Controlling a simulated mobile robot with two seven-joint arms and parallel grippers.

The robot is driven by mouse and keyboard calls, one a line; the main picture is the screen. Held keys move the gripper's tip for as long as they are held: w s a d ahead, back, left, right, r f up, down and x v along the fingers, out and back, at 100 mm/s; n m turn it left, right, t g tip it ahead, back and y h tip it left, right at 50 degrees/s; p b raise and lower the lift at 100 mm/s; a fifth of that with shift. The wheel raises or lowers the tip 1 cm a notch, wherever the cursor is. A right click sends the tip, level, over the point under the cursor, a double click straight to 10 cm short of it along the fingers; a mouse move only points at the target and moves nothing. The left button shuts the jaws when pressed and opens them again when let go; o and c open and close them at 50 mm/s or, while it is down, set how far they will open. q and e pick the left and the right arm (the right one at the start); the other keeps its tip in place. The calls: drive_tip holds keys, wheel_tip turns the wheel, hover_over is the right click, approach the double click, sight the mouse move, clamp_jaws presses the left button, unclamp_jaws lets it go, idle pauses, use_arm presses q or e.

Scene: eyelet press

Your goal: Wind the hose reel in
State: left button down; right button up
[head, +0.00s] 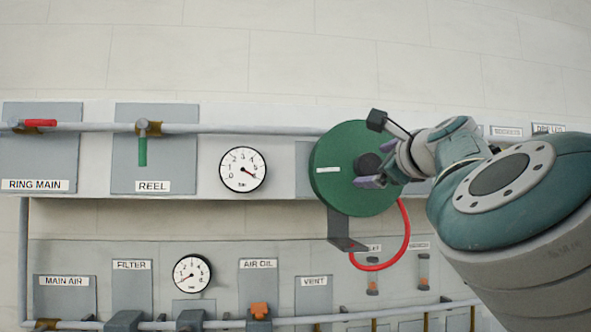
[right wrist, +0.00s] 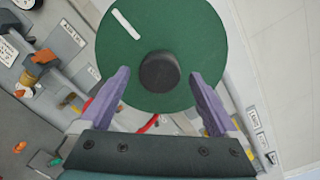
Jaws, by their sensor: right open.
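The hose reel is a green disc (head: 350,195) on the wall panel, with a white stripe on the left of its face. A black round knob (head: 368,165) stands out from the face; it also shows in the right wrist view (right wrist: 160,72). The red hose (head: 408,235) hangs in a loop below the reel's right side. My right gripper (right wrist: 146,73) is open in front of the disc. Its purple fingers lie either side of the knob in the wrist view, with gaps on both sides and nothing held. My left gripper is not in view.
Left of the reel are a gauge (head: 243,170), the REEL valve with a green lever (head: 142,152) hanging down, and the RING MAIN valve with a red lever (head: 40,123) lying along the pipe. A bracket (head: 345,235) sits under the reel. Lower panels carry further valves and another gauge (head: 192,273).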

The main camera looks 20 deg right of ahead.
drive_tip(key=s+a+b, duration=0.1)
drive_tip(key=s+b, duration=0.3)
drive_tip(key=s, duration=0.2)
drive_tip(key=shift+s+a, duration=0.2)
drive_tip(key=shift+s, duration=0.2)
